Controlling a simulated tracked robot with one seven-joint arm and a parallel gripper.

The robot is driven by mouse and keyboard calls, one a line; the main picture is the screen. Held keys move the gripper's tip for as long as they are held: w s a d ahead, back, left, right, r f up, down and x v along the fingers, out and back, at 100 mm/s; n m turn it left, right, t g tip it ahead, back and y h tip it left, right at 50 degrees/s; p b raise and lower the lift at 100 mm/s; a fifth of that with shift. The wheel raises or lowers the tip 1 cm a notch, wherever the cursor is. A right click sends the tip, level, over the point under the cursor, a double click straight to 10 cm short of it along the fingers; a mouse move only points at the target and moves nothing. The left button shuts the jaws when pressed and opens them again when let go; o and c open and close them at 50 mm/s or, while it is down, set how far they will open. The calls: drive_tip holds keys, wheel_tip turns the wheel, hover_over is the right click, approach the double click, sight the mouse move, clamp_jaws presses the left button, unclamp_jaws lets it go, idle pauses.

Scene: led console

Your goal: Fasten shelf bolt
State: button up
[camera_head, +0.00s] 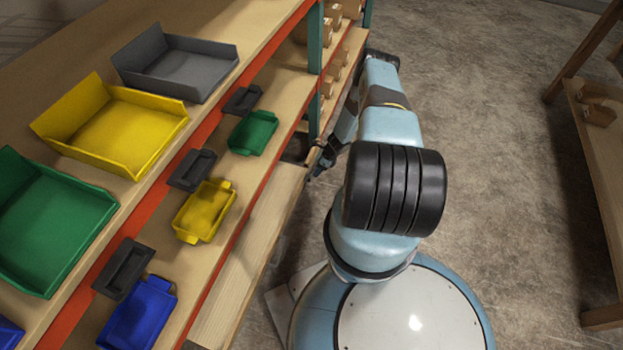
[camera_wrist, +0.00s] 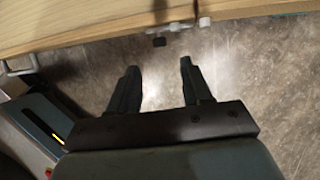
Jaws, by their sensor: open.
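In the wrist view my gripper (camera_wrist: 159,66) has its two dark fingers apart with nothing between them. Ahead of the fingertips is the edge of a wooden shelf board (camera_wrist: 90,37). A pale metal fitting (camera_wrist: 204,22) with a thin rod sits on the edge, slightly right. I cannot tell exactly which part is the bolt. In the head view my gripper (camera_head: 320,160) is beside the low shelf board (camera_head: 240,265), partly hidden by my arm.
The shelf rack at left carries large green (camera_head: 55,225), yellow (camera_head: 110,130) and grey (camera_head: 178,65) bins, with small bins lower down. A metal bracket (camera_wrist: 18,60) projects at left in the wrist view. Concrete floor (camera_head: 490,130) is clear at right, before another wooden rack (camera_head: 595,150).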

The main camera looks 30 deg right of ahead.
drive_tip(key=x, duration=0.8)
clamp_jaws()
idle(0.5)
